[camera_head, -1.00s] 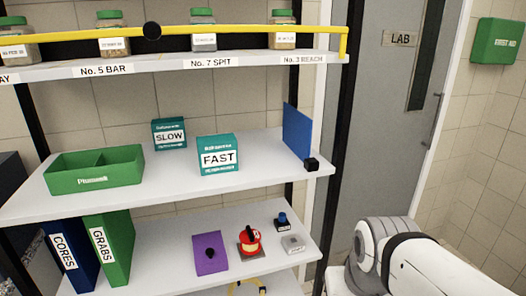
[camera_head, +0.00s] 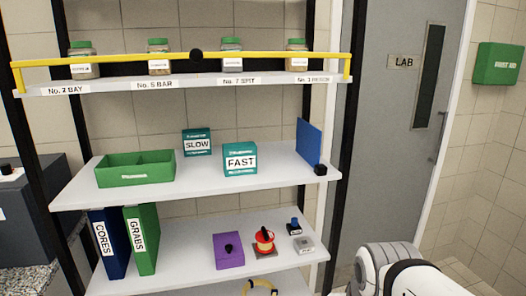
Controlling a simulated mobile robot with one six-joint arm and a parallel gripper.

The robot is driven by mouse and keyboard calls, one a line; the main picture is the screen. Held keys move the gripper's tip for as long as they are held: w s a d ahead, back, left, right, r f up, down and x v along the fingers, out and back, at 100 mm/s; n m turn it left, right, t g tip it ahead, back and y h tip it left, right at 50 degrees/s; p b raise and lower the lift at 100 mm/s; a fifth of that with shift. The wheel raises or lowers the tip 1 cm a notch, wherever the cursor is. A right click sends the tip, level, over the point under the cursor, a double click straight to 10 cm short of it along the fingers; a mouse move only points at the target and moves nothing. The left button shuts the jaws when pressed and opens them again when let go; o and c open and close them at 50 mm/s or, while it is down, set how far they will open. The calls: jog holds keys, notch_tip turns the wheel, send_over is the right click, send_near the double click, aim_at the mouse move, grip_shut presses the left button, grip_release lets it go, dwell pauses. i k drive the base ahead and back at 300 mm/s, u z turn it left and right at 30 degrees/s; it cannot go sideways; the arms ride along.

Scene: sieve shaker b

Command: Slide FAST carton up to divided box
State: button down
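The FAST carton (camera_head: 240,159) is a teal box with a white label. It stands upright on the middle shelf, right of centre. The green divided box (camera_head: 135,170) sits on the same shelf to the left, with a clear gap between it and the carton. My gripper is not in view; only part of my white arm shows at the lower right, well away from the carton.
The teal SLOW carton (camera_head: 197,143) stands behind, between box and FAST carton. A blue panel (camera_head: 309,142) and a small black block (camera_head: 320,170) are at the right end of the middle shelf (camera_head: 200,190). Jars line the top shelf behind a yellow bar (camera_head: 120,61).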

aim_at(239, 159)
jog(key=i, duration=0.85)
jog(key=z, duration=0.05)
